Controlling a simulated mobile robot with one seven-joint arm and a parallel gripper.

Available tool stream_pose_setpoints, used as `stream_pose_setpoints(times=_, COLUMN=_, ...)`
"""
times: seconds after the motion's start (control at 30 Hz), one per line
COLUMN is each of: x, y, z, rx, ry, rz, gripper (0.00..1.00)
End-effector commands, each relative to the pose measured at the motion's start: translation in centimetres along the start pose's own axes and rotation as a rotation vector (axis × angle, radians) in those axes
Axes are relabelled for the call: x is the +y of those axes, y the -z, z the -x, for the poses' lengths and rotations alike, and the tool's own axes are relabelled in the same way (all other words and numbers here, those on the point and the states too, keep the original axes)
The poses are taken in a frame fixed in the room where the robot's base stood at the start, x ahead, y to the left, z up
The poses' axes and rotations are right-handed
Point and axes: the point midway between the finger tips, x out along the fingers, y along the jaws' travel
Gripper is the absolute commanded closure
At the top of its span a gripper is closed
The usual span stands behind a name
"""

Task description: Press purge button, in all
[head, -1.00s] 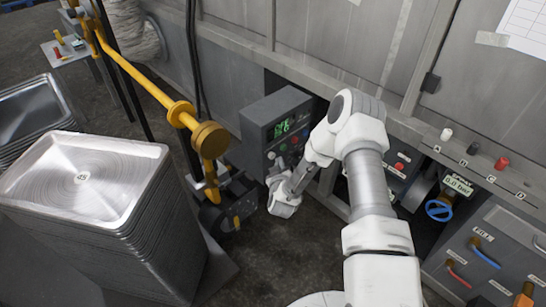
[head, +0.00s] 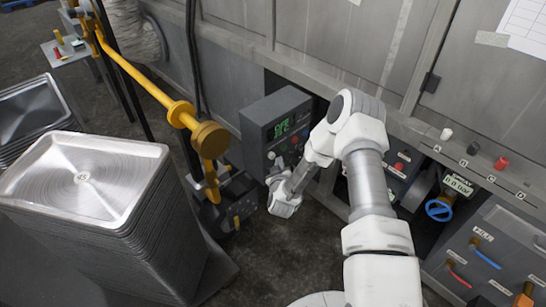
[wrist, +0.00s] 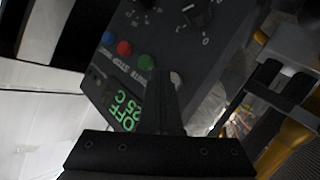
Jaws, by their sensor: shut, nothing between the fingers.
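A dark grey control box (head: 256,122) stands under the counter, with a green-lit display (head: 283,127) and a row of buttons. In the wrist view its face is tilted and close. It shows a blue button (wrist: 108,38), a red button (wrist: 124,48), a green button (wrist: 146,62) and a pale round button (wrist: 176,78). The display (wrist: 125,108) reads OFF and 25 C. The small button labels are only partly legible. My gripper (wrist: 165,78) is shut and empty, its fingertips beside the green and pale buttons. Contact cannot be told. It also shows in the head view (head: 276,182).
A tall stack of metal pans (head: 130,215) stands at the left. A yellow pipe (head: 140,80) runs close to the box's left side. Dark floor (head: 275,265) lies open in front.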

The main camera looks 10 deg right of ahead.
Motion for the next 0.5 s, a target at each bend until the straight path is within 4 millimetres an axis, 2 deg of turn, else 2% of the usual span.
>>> stream_pose_setpoints(times=0.5, x=-0.42, y=0.41, z=-0.57, rx=0.000, ry=0.000, rz=0.000, gripper=1.00)
